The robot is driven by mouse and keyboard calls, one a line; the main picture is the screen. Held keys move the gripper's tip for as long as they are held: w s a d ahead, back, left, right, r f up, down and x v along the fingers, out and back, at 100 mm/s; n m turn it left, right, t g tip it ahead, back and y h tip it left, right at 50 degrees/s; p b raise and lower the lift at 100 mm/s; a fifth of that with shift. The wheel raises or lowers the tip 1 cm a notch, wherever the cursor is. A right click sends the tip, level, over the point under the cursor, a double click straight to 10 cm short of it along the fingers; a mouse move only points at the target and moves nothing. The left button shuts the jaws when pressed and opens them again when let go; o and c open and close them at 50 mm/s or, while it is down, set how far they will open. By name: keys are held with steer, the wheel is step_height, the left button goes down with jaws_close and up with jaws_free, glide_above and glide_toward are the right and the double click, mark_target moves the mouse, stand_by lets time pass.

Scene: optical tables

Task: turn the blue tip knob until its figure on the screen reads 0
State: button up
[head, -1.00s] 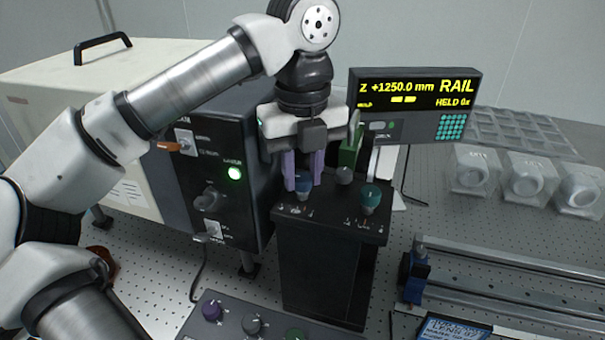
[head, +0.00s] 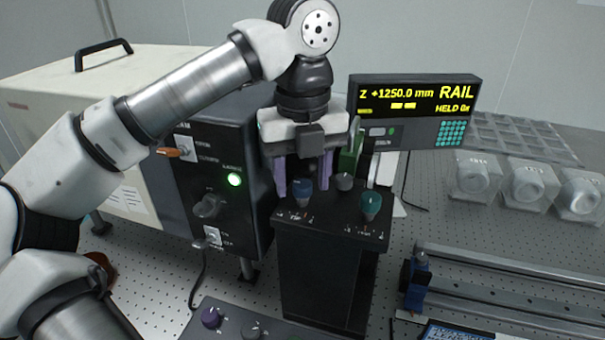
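The blue tip knob (head: 303,188) stands on top of a black pedestal box (head: 325,217), at its left. My gripper (head: 304,182) points down over it, with its two purple fingers spread on either side of the knob. Gaps show between the fingers and the knob, so the gripper is open and empty. The screen (head: 413,96) stands behind and to the right. It reads Z +1250.0 mm, RAIL, HELD 0x, with small yellow bars; no legible tip figure shows on it.
A black control cabinet (head: 216,165) with a green lamp stands at left. A metal rail (head: 510,283) lies at right.

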mark_target(303, 184)
step_height(303, 184, up, 14)
steer(key=p, duration=0.2)
stand_by(0.4)
steer(key=shift+f, duration=0.1)
